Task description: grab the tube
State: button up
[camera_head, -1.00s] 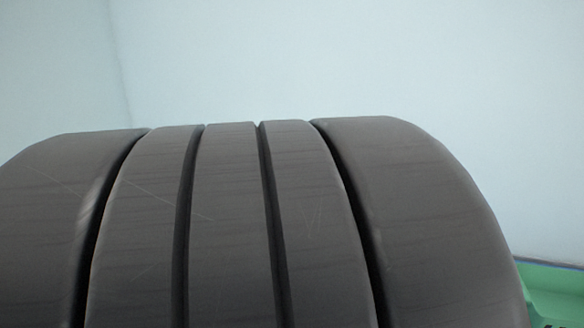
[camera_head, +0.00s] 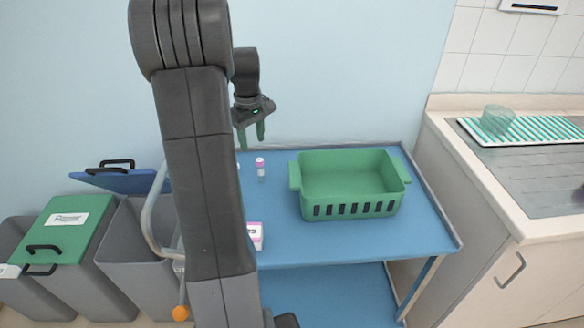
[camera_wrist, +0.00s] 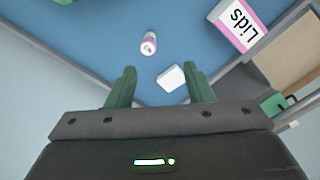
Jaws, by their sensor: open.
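The tube (camera_head: 260,168) is small, with a pink cap and a pale body, and stands upright on the blue table (camera_head: 285,250) left of the green basket. It also shows in the wrist view (camera_wrist: 148,43), beyond my fingertips. My gripper (camera_head: 251,136) is open and empty. It hangs above the back of the table, near the tube, fingers pointing down, apart from it. In the wrist view my gripper (camera_wrist: 160,74) has its two green fingers spread, and a small white object (camera_wrist: 171,78) shows between and below them.
The green basket (camera_head: 358,209) stands right of the tube. Bins (camera_head: 60,232) are at left, a sink counter (camera_head: 500,185) at right. The table has a raised back rim.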

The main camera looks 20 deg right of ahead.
aim_at(262, 182)
jog(key=f, duration=0.4)
jog(key=d+f, duration=0.1)
jog(key=f, duration=0.9)
jog(key=shift+w+d, duration=0.3)
jog(key=shift+d, duration=0.05)
grip_shut()
